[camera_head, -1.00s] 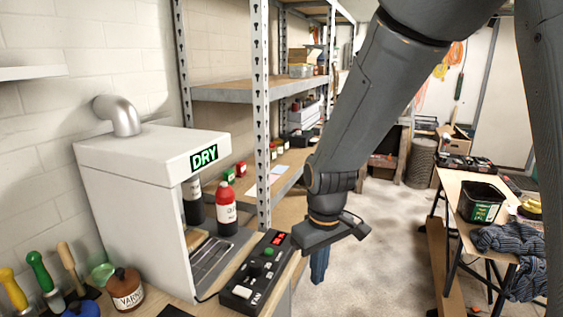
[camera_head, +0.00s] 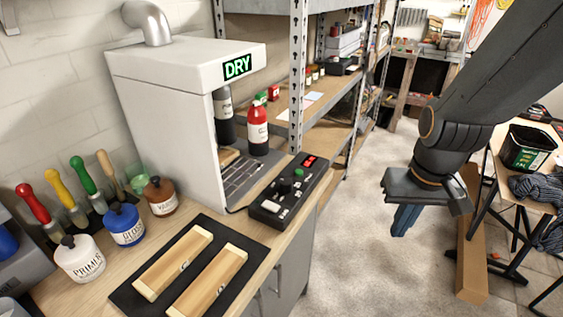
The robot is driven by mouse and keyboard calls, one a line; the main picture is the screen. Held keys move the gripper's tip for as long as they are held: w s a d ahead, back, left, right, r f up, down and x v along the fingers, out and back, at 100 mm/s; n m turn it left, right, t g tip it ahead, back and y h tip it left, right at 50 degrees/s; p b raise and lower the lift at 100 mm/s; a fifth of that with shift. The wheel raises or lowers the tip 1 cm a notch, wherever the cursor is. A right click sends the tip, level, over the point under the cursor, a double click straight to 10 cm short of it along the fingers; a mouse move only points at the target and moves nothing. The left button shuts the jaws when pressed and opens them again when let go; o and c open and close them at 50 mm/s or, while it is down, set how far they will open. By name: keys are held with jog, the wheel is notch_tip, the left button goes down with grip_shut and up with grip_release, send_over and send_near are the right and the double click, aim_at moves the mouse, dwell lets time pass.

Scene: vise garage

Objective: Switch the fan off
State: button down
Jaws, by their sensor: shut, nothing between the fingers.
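The black control box (camera_head: 290,190) lies on the bench in front of the white drying booth (camera_head: 165,110). It has a small red display at its far end, a green knob (camera_head: 299,173), and white rocker switches, one pale switch (camera_head: 271,206) near its close end. Lettering by the switches is too small to read now. The booth has a lit green DRY sign (camera_head: 237,67) and a duct on top. My gripper (camera_head: 404,220) points down, shut and empty, to the right of the box, over the floor beyond the bench edge and apart from the box.
Wooden pieces lie on a black mat (camera_head: 255,257). A metal shelf post (camera_head: 297,80) rises behind the box. A folding table is at right.

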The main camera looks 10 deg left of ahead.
jog(key=w+a+r+n+y+b, duration=0.1)
jog(key=w+a+r+n, duration=0.1)
jog(key=a, duration=0.7)
jog(key=w+a+r+n+y+b, duration=0.1)
jog(key=w+a+r+n, duration=0.2)
jog(key=a+r+n, duration=0.2)
jog(key=w+a+r+n+y+b, duration=0.1)
jog(key=w+a+r+n, duration=0.2)
jog(key=a, duration=0.9)
jog(key=n, duration=0.3)
jog(key=shift+a+r, duration=0.3)
jog(key=p, duration=0.3)
send_over(266, 203)
jog(key=f, duration=0.8)
jog(key=d+f, duration=0.1)
jog(key=f, duration=0.2)
jog(key=shift+s+f, duration=0.25)
jog(key=shift+f, duration=1.05)
